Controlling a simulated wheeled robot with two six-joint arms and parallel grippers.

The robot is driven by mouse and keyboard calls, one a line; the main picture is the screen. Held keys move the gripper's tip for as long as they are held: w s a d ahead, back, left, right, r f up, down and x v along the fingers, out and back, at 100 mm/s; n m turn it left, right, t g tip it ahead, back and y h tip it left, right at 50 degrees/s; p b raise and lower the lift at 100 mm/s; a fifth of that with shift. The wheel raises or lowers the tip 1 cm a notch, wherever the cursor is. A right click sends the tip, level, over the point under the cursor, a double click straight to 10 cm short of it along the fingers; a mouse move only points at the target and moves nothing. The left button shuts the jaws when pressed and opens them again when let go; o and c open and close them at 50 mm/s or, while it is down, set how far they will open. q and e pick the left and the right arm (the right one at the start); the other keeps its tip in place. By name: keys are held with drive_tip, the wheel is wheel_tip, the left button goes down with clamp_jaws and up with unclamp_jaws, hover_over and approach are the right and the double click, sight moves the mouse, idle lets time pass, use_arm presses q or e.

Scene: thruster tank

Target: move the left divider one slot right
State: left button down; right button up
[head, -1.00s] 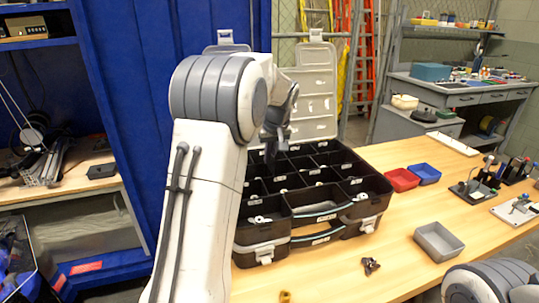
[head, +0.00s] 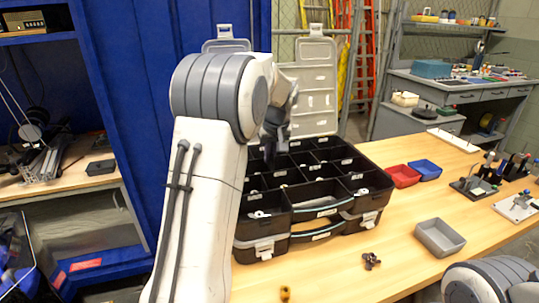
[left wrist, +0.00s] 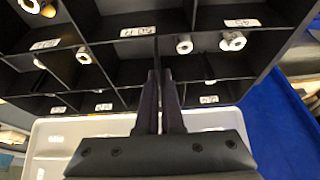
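The black organizer case (head: 262,225) stands open on the bench, its compartments split by thin black dividers. My left gripper (head: 272,150) reaches down into the back left of the case in the head view, partly hidden by my arm. In the left wrist view, my left gripper's fingers (left wrist: 161,78) are close together, one on each side of a thin upright divider (left wrist: 157,55) seen edge-on. They look shut on it, near the lid side of the case. Another thin plate (left wrist: 206,66) shows just to its right. My right gripper is out of view.
Small white and brass fittings (left wrist: 232,41) lie in several labelled compartments. The raised lid (head: 310,90) stands behind the case. Red (head: 403,176), blue (head: 425,170) and grey (head: 439,238) trays sit to the right. A small dark part (head: 371,261) lies in front.

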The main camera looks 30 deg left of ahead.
sight(270, 168)
use_arm(q)
drive_tip(key=shift+f, duration=0.4)
drive_tip(key=shift+f+b, duration=0.4)
drive_tip(key=shift+f, duration=0.3)
idle(0.5)
drive_tip(key=shift+f+b, duration=0.45)
drive_tip(key=shift+f, duration=0.15)
drive_tip(key=shift+f+b, duration=0.4)
drive_tip(key=shift+f, duration=0.1)
